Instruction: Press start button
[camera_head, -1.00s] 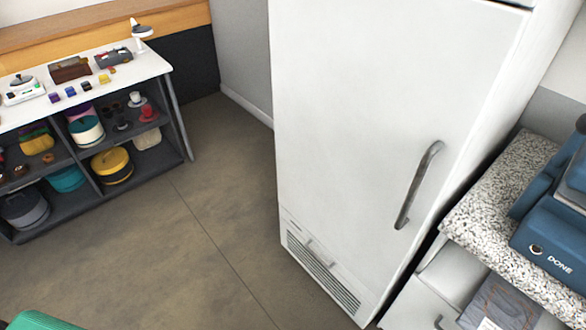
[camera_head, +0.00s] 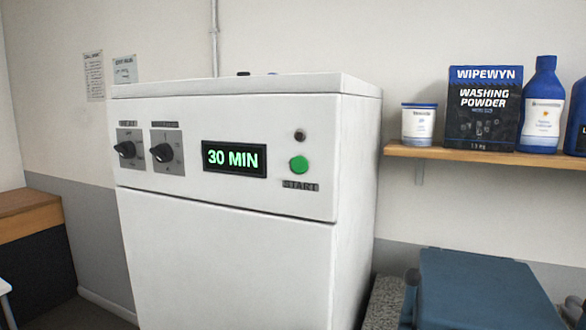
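The green round start button (camera_head: 299,165) is on the right side of the control panel of a tall white cabinet machine (camera_head: 225,260). A label reading START sits just below it, and a small dark round light or knob (camera_head: 300,136) is above it. A display (camera_head: 234,159) left of the button reads 30 MIN in green. Two black rotary knobs, a left one (camera_head: 125,149) and a right one (camera_head: 162,153), are on grey plates at the panel's left. Neither of my grippers shows in the head view.
A wooden shelf (camera_head: 480,155) at the right holds a white tub (camera_head: 418,123), a Wipewyn washing powder box (camera_head: 482,107) and blue bottles (camera_head: 542,105). A blue case (camera_head: 480,290) is below on a speckled counter. A wooden bench top (camera_head: 28,212) is at the left.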

